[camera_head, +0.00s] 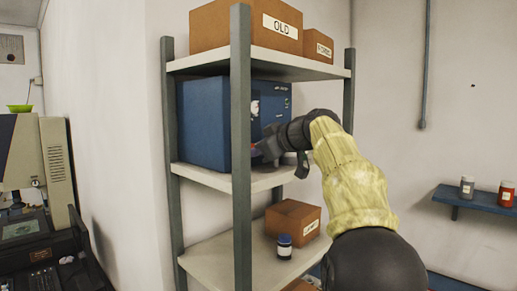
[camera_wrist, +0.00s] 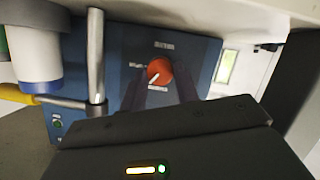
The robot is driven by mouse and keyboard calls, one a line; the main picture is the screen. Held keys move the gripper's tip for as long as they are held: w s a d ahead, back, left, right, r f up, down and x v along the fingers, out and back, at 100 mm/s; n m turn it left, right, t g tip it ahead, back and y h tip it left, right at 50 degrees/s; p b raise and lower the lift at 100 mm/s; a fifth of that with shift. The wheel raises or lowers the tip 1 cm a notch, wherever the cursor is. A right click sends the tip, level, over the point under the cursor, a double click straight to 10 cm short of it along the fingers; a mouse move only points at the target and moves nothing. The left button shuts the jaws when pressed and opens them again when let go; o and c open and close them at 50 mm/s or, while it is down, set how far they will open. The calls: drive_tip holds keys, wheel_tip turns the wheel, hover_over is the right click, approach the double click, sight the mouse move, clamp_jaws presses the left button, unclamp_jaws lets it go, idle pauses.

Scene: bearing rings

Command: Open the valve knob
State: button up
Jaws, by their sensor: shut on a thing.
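The valve knob (camera_wrist: 159,71) is round and orange-red with a white pointer mark, on the blue front panel of a box. Small lettering sits above and below it. The blue box (camera_head: 203,125) stands on the middle shelf in the head view, where my gripper (camera_head: 267,148) reaches its front face and hides the knob. In the wrist view the two dark fingers of my gripper (camera_wrist: 161,88) lie on either side of the knob and are closed on it. The pointer slants toward the lower left. The fingertip contact is dim.
In the wrist view a metal rod (camera_wrist: 96,55), a white container (camera_wrist: 35,60) and a yellow handle (camera_wrist: 15,94) stand close on the left. Shelf posts (camera_head: 240,200) frame the box. Cardboard boxes (camera_head: 294,217) and a small jar (camera_head: 284,247) sit on the shelf below.

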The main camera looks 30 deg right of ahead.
drive_tip(key=m+y, duration=0.1)
drive_tip(key=m, duration=0.1)
drive_tip(key=m+g+y+p, duration=0.1)
drive_tip(key=m, duration=0.1)
drive_tip(key=shift+w+d+r, duration=0.1)
drive_tip(key=shift+d, duration=0.1)
drive_tip(key=m+y, duration=0.2)
drive_tip(key=m, duration=0.2)
drive_tip(key=shift+d+y, duration=0.15)
drive_tip(key=shift+y, duration=0.15)
idle(0.4)
drive_tip(key=o, duration=1)
drive_tip(key=shift+w, duration=0.15)
drive_tip(key=b+v, duration=0.2)
drive_tip(key=v, duration=1.5)
drive_tip(key=shift+d, duration=0.1)
